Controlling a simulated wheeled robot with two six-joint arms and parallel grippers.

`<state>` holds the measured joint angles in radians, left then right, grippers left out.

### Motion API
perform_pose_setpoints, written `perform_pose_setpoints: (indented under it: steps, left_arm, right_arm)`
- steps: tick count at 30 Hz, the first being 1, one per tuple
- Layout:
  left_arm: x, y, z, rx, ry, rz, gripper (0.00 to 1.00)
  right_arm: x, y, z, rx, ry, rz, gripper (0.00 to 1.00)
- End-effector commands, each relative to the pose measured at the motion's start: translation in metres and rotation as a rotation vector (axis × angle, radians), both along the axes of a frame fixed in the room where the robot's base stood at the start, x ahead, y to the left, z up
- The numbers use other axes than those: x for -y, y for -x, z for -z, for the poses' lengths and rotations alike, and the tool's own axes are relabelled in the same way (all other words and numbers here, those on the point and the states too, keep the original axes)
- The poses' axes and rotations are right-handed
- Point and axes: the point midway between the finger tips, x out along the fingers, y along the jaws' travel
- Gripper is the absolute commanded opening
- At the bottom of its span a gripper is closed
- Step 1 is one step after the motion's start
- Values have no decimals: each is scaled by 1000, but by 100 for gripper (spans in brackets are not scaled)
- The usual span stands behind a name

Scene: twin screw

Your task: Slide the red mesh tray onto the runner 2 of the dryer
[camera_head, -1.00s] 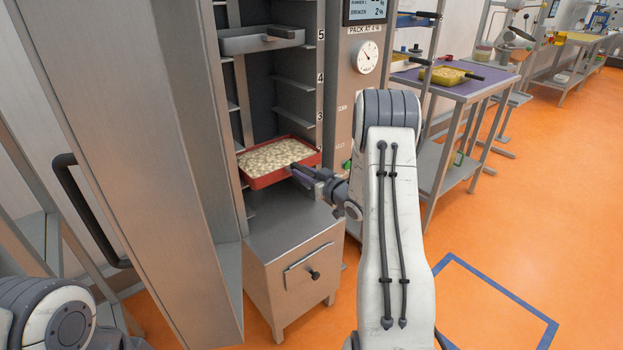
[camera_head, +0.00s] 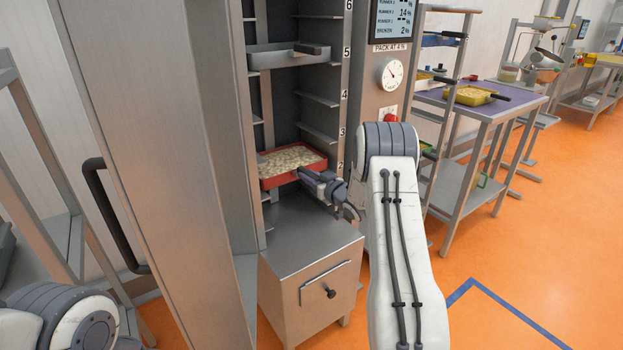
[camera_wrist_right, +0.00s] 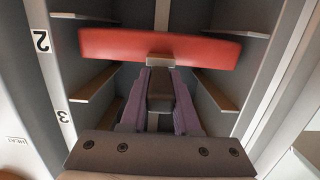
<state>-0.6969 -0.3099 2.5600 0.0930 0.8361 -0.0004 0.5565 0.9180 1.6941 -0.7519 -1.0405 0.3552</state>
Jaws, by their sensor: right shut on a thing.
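The red mesh tray (camera_head: 264,180), filled with pale pieces, sits level between the side walls of the dryer (camera_head: 285,95), at the height of label 2. My right gripper (camera_head: 312,182) is shut on the tray's handle at its front. The right wrist view, which is upside down, shows the tray's red front wall (camera_wrist_right: 160,47) beside label 2, with the purple fingers (camera_wrist_right: 158,72) at the handle. Light runner edges (camera_wrist_right: 82,17) show along the tray's underside. I cannot tell whether the tray rests fully on them. My left gripper is out of view.
A grey tray (camera_head: 275,57) sits on the runner at label 5. The runners at 3 and 4 are empty. The open dryer door (camera_head: 150,120) stands at left. A drawer cabinet (camera_head: 312,250) is below, and a purple-topped table (camera_head: 475,107) stands right.

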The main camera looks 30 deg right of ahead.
Motion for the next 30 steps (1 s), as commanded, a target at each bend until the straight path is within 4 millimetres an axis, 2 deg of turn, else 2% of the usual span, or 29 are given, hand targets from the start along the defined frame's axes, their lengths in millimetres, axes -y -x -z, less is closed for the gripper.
perform_pose_setpoints:
  steps: [8, 26, 27, 29, 30]
  left_arm:
    - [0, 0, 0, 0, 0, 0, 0]
    - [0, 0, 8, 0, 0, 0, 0]
    - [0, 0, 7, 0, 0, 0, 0]
    - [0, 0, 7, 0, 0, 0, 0]
    - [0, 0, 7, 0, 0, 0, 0]
  right_arm:
    - [0, -1, -3, 8, 1, 0, 0]
    - [1, -1, 7, 8, 1, 1, 0]
    - [1, -1, 6, 8, 1, 1, 38]
    - [1, -1, 6, 7, 2, 1, 60]
    - [1, 0, 7, 6, 2, 1, 65]
